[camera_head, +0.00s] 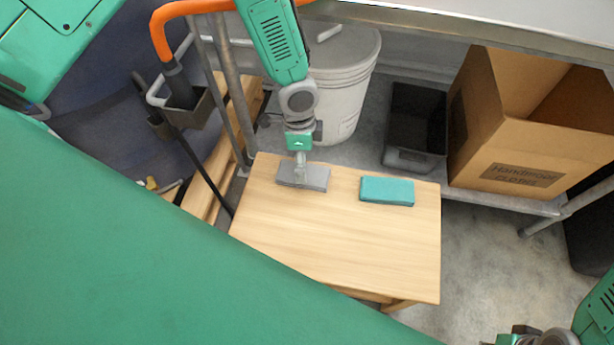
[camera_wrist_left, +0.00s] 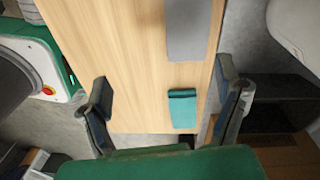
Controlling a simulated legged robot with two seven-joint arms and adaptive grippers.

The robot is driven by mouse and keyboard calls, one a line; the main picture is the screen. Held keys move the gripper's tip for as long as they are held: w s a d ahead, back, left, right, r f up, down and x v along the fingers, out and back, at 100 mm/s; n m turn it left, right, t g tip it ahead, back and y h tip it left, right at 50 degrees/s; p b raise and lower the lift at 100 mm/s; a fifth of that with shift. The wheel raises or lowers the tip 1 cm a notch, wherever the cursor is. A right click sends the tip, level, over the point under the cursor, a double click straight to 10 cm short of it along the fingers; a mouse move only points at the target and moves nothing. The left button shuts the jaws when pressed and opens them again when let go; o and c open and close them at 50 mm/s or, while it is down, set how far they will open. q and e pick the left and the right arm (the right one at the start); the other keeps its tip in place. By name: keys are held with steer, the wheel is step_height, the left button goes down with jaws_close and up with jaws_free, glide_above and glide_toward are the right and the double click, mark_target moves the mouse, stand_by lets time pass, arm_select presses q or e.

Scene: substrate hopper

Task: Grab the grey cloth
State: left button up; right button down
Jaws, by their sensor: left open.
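The grey cloth (camera_head: 316,180) lies flat on the wooden table (camera_head: 340,240), near its far left corner. It also shows at the top of the left wrist view (camera_wrist_left: 187,30), partly cut off by the edge. A folded teal cloth (camera_head: 387,191) lies to its right on the same table. My left gripper (camera_head: 300,174) is over the grey cloth in the head view. In the left wrist view its fingers (camera_wrist_left: 166,85) are spread with nothing between them; I cannot tell if they touch anything. My right gripper (camera_head: 507,340) is partly cut off at the lower right.
A white bucket (camera_head: 340,95) stands behind the table. A black bin (camera_head: 414,125) and an open cardboard box (camera_head: 515,130) sit on a low shelf at the back right. A metal-railed cart (camera_head: 228,95) stands left. The front of the tabletop is clear.

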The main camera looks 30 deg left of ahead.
mark_target(318, 177)
arm_select(q)
steer(key=shift+m+t+y, duration=0.3)
steer(key=shift+m+y, duration=0.1)
steer(key=shift+m, duration=0.4)
steer(key=w+f+b, duration=0.1)
steer(key=f, duration=0.1)
steer(key=w+a+f+b, duration=0.1)
steer(key=f, duration=0.2)
steer(key=w+a+f+b, duration=0.1)
steer(key=w+f, duration=0.1)
steer(key=f, duration=0.1)
steer(key=shift+f, duration=0.4)
steer(key=shift+s+a+f+b, duration=0.1)
steer(key=shift+a+f+b, duration=0.05)
steer(key=shift+f+b, duration=0.25)
steer(key=f, duration=0.1)
steer(key=f+b, duration=0.1)
steer(key=f, duration=0.2)
steer(key=shift+s+a, duration=0.1)
steer(key=shift+s, duration=0.15)
steer(key=shift+f+b, duration=0.35)
steer(key=shift+d+r, duration=0.1)
steer(key=shift+d, duration=0.15)
arm_select(e)
steer(key=f, duration=0.6)
steer(key=shift+a, duration=0.4)
